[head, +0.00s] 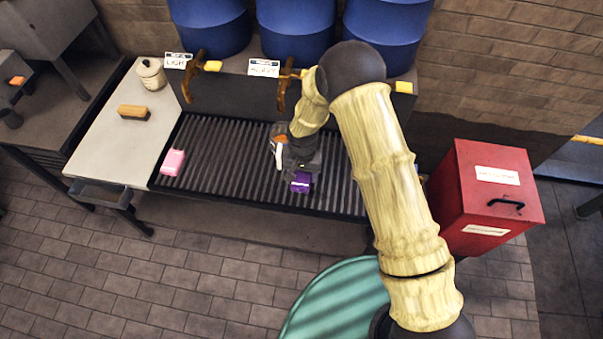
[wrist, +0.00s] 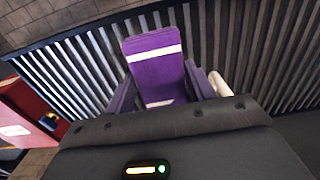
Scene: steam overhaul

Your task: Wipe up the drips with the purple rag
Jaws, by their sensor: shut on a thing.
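The purple rag (head: 300,182) is a folded block with a pale stripe, at the front part of the dark slatted grate (head: 225,165). My gripper (head: 301,170) is over the grate and shut on the rag. In the wrist view the rag (wrist: 153,60) stands out between my two fingers (wrist: 160,92), with the grate slats (wrist: 235,45) behind it. I cannot tell whether the rag touches the grate. No drips can be made out clearly on the grate.
A pink block (head: 173,162) lies at the grate's left end. A brush (head: 134,112) and a lidded pot (head: 151,74) are on the pale counter (head: 105,150). A jar (head: 279,135) is just behind my gripper. Blue drums (head: 297,30) with taps stand behind. A red bin (head: 487,195) is at the right.

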